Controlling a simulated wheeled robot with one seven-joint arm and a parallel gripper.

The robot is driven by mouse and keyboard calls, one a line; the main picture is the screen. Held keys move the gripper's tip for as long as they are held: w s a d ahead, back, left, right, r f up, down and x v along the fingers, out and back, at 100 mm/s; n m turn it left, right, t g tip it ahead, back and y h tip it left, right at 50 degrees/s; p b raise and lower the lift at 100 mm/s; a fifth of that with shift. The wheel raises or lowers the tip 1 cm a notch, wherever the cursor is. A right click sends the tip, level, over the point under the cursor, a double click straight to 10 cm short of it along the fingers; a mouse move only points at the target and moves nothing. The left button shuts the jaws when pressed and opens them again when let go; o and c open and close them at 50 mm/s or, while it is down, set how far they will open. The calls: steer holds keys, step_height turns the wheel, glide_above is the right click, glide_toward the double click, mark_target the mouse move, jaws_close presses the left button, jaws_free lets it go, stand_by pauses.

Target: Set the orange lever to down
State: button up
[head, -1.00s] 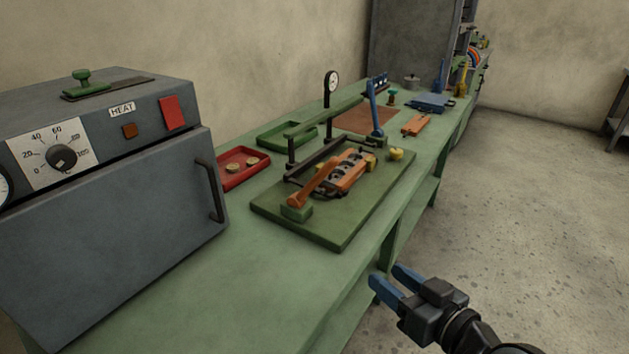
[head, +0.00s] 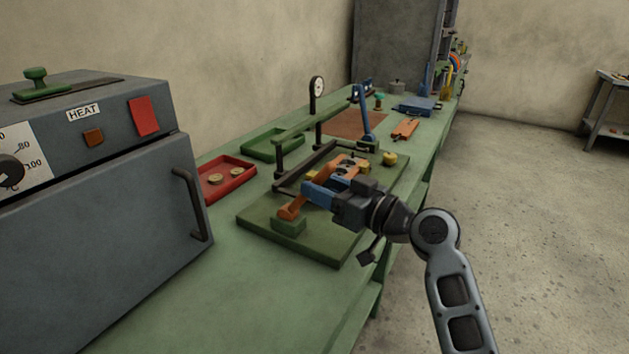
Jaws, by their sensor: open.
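The orange lever (head: 289,210) is on the green base plate (head: 334,249) of the press fixture on the bench. Its rounded near end shows just above a small green block (head: 288,226); I cannot tell whether it touches the block. The lever slants away toward the fixture's middle, partly hidden by my gripper. My gripper (head: 308,189) has blue fingers and reaches in from the right. Its fingers are open at the lever's middle part, seemingly around or just above it. I cannot tell whether they touch it.
A grey heater (head: 115,225) with a handle stands at the left. A red tray (head: 226,178) with two round pieces and a green tray (head: 268,146) lie behind the fixture.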

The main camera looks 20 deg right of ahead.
steer(key=shift+x, duration=1.1)
jaws_close()
